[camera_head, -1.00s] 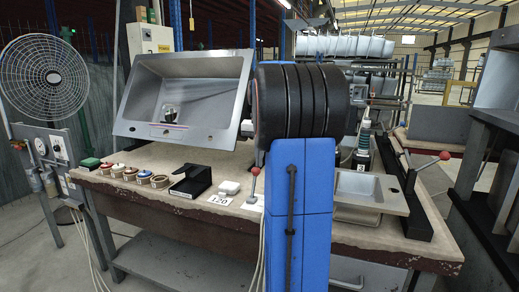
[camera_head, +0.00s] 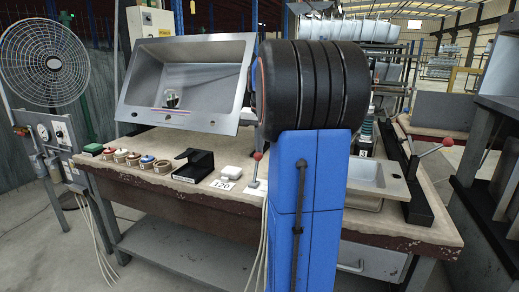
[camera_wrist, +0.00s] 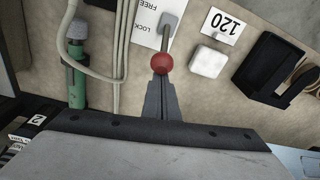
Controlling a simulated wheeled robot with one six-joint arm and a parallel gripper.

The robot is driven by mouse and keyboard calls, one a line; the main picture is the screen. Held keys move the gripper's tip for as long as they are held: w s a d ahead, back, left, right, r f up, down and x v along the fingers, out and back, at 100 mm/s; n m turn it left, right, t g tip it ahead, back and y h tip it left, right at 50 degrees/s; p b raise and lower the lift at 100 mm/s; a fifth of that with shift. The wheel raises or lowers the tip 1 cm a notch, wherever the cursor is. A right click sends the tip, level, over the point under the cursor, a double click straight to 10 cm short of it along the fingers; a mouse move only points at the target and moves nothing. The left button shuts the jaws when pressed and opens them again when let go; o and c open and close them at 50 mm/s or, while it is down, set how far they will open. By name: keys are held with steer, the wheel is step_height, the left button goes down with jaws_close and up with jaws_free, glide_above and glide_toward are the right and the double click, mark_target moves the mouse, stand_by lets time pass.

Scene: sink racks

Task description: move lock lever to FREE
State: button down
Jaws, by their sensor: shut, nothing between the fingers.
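The lock lever has a red ball knob (camera_wrist: 161,63) on a thin metal stem and a grey base (camera_wrist: 170,21). A white label (camera_wrist: 150,22) reading LOCK and FREE, upside down in the wrist view, lies beside the base. The lever also shows in the head view, its red knob (camera_head: 257,156) left of my blue arm. My gripper (camera_wrist: 160,82) is shut and empty, its fingertips right at the knob in the wrist view; I cannot tell whether they touch. In the head view the gripper is hidden. I cannot tell exactly which label the lever points to.
A white block (camera_wrist: 208,61), a 120 card (camera_wrist: 221,25) and a black holder (camera_wrist: 268,70) lie beside the lever. A green-handled tool (camera_wrist: 76,80) and pale hoses are on the other side. A second red-knobbed lever (camera_head: 447,142) stands at the far right. A tilted sink (camera_head: 185,85) stands behind.

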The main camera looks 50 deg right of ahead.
mark_target(255, 156)
steer(key=shift+s+a+r+h, duration=0.25)
steer(key=shift+a+h, duration=0.1)
steer(key=shift+a, duration=0.1)
steer(key=shift+s+a+r+h, duration=0.15)
steer(key=shift+a+r+h, duration=0.1)
steer(key=shift+a+h, duration=0.15)
steer(key=a+h, duration=0.1)
steer(key=s+a+t+h, duration=0.1)
steer(key=a+r+t+h, duration=0.1)
steer(key=a, duration=0.1)
steer(key=shift+s+h, duration=0.25)
steer(key=shift+s, duration=0.05)
steer(key=shift+t+h, duration=0.4)
steer(key=shift+h, duration=0.4)
steer(key=a, duration=0.1)
steer(key=s+a, duration=0.1)
steer(key=a, duration=0.1)
steer(key=s+a+f, duration=0.1)
steer(key=shift+a, duration=0.35)
steer(key=shift+s+a+f, duration=0.1)
steer(key=shift+f, duration=0.1)
